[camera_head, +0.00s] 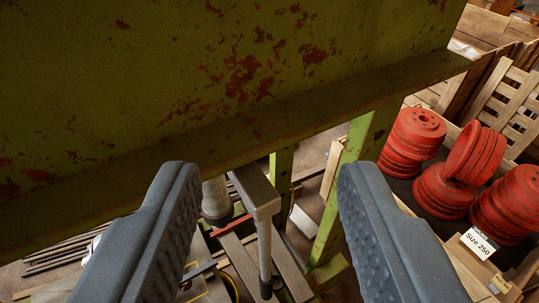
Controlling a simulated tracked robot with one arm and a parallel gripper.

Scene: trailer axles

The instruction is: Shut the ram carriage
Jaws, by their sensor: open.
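A large green press frame (230,80) with chipped paint and red rust patches fills the upper left of the head view. Below its lower edge shows a grey metal block (256,190) with a thin rod (265,255) hanging down that ends in a dark tip. A grey cylinder (215,199) stands just left of the block. These look like parts of the ram carriage, but I cannot tell for certain; the upper parts are hidden behind the green beam. My gripper (267,175) is open and empty, its dark ridged fingers on either side of the block in the picture, with no visible contact.
A green upright (345,185) stands right of the block. Several red wheel hubs (437,150) sit in a wooden crate at the right, with a "Size 250" label (478,243). Wooden pallets (508,100) stand behind. Metal bars (60,255) lie at the lower left.

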